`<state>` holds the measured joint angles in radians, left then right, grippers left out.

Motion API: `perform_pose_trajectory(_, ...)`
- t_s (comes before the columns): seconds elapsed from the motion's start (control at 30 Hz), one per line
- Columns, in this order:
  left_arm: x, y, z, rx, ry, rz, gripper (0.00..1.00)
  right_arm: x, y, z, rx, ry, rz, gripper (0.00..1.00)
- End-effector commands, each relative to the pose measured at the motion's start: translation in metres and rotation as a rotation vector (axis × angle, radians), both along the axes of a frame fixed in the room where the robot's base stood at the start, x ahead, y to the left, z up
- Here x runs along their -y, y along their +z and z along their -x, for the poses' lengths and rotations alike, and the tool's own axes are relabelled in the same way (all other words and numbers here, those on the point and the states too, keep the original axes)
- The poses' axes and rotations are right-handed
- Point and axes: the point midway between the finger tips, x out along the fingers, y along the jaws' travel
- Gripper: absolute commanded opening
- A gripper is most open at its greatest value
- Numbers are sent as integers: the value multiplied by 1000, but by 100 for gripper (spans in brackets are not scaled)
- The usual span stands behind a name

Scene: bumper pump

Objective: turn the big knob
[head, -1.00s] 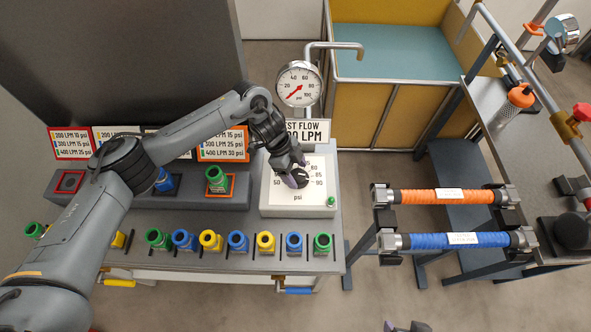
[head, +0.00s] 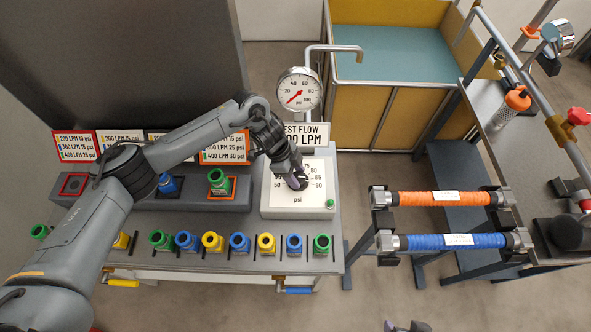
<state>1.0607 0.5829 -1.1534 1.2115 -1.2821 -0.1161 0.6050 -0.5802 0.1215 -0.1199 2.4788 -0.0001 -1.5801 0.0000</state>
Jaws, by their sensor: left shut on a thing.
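The big knob is mostly hidden under my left gripper (head: 296,182), at the middle of a white dial panel (head: 285,208) marked in psi. Printed numbers such as 50, 75 and 90 show around the gripper. My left gripper points down at the panel and is shut on the big knob. A tip of my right gripper (head: 408,326) just shows at the bottom edge, too little to tell its state.
A round pressure gauge (head: 299,90) with a red needle stands behind the panel, above a test flow sign (head: 310,133). Several coloured nozzles (head: 240,242) line the bench front. A rack with orange (head: 430,198) and blue hoses (head: 450,241) stands right.

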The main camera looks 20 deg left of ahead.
Motion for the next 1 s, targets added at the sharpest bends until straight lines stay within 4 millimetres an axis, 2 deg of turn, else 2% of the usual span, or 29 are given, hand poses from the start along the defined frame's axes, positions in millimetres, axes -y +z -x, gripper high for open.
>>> perform_pose_trajectory(0.03,0,7,2,-2,29,0,19,0,15,0,0,-1,-1,71)
perform_pose_trajectory(0.5,2,9,6,-6,449,1,19,-1,104,0,1,-3,-5,71)
perform_pose_trajectory(1.0,6,6,9,-6,925,1,19,0,177,0,1,0,0,71)
